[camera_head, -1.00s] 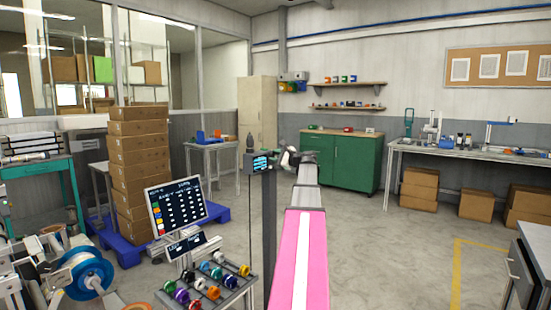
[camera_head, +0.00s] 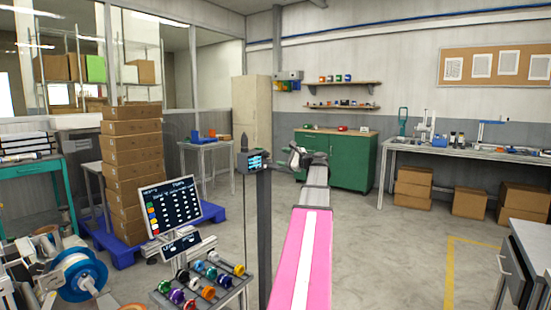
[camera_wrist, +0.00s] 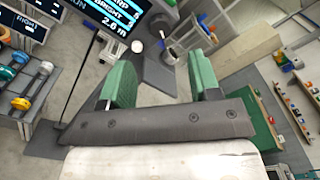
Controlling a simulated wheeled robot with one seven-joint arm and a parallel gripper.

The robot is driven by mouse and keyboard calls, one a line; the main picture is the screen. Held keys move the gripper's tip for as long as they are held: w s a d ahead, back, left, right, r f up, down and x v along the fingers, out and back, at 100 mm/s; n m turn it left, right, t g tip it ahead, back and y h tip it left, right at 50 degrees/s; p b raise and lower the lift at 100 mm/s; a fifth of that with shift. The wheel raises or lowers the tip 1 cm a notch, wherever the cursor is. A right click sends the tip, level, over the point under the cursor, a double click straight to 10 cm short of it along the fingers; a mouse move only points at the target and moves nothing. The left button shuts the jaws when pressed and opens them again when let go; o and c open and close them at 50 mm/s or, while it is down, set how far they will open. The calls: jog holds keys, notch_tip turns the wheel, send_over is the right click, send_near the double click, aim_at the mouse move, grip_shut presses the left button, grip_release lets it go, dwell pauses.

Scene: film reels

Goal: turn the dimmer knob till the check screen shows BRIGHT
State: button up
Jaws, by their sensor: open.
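The check screen (camera_wrist: 115,18) is at the top of the wrist view, tilted and partly cut off. A line on it appears to read BRIGHT, with "2.0 m" below. In the head view a small lit screen (camera_head: 255,161) sits on a dark box on a post. My gripper (camera_wrist: 161,62) has two green fingers spread wide, with nothing held between them. In the head view my gripper (camera_head: 303,158) is just right of the box, with a small gap. A dark grey block (camera_wrist: 155,75) shows beyond the fingers.
A rack of coloured reels (camera_head: 205,280) and a tilted display board (camera_head: 171,205) stand at the left front. Stacked cartons (camera_head: 133,170) are behind them. A green cabinet (camera_head: 350,163) stands at the back, and a long workbench (camera_head: 470,155) at the right. The middle floor is clear.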

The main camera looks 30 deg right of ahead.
jog(key=shift+v, duration=1.5)
jog(key=w+a+f+n+g, duration=0.2)
jog(key=a+f+n+g, duration=0.75)
jog(key=a+f, duration=2.05)
jog(key=s+a+f+n+g+h, duration=0.6)
jog(key=s+a+f+n, duration=0.5)
jog(key=s+a+f, duration=0.5)
notch_tip(320, 180, down, 4)
jog(key=a+g, duration=0.1)
jog(key=a, duration=0.1)
jog(key=shift+s+a+h, duration=0.25)
jog(key=shift+s+h, duration=0.05)
jog(key=shift+h, duration=0.1)
jog(key=shift+r+n, duration=0.15)
jog(key=shift+n, duration=0.1)
